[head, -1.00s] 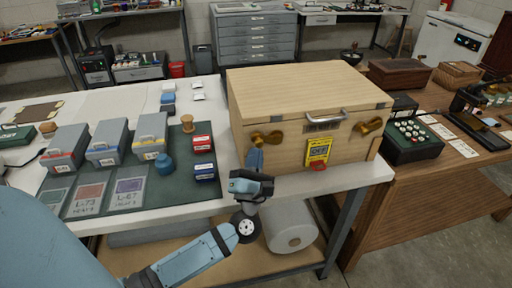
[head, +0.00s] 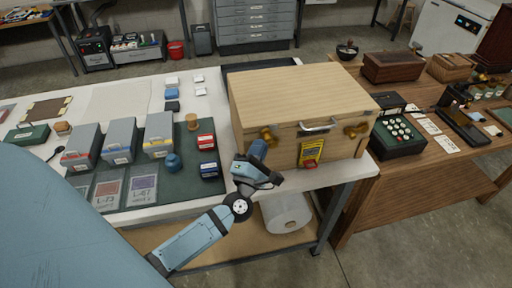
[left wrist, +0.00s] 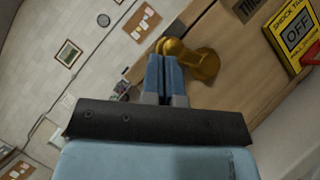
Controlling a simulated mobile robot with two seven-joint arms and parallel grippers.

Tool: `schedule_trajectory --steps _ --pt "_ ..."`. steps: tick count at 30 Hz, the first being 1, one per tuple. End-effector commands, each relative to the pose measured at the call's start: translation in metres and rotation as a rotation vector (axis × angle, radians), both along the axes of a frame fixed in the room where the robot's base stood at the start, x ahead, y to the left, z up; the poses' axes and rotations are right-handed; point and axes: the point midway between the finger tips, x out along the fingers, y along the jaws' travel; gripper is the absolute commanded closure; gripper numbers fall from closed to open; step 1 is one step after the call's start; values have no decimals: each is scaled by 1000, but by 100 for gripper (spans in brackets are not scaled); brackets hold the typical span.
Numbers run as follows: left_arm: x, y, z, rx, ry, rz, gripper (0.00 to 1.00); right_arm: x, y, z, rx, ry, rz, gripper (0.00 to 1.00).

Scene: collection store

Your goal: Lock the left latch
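A pale wooden box (head: 300,97) stands closed on the white table, with a brass latch near each end of its front. The left brass latch (head: 268,138) is just above my left gripper (head: 259,149), and it shows large in the left wrist view (left wrist: 203,64). There, my left gripper's blue fingers (left wrist: 164,62) are together, with their tips at the latch's knob end. I cannot tell whether they touch it, and nothing shows between them. The right brass latch (head: 356,130) is free. My right gripper is out of view.
A yellow tag reading OFF (head: 311,152), with a red part below, is on the box front between the latches. Grey bins (head: 118,141) and small boxes sit on a green mat at left. A black keyed device (head: 397,135) stands close at right.

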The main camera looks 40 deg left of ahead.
Motion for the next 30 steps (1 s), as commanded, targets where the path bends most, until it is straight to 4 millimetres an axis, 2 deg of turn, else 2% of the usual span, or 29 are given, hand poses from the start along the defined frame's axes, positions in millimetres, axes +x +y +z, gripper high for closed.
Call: schedule_trajectory --steps 12,30 --pt "12 -10 16 -2 -1 1 100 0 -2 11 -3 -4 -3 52" --pt "18 -15 19 0 -1 0 100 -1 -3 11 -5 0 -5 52"
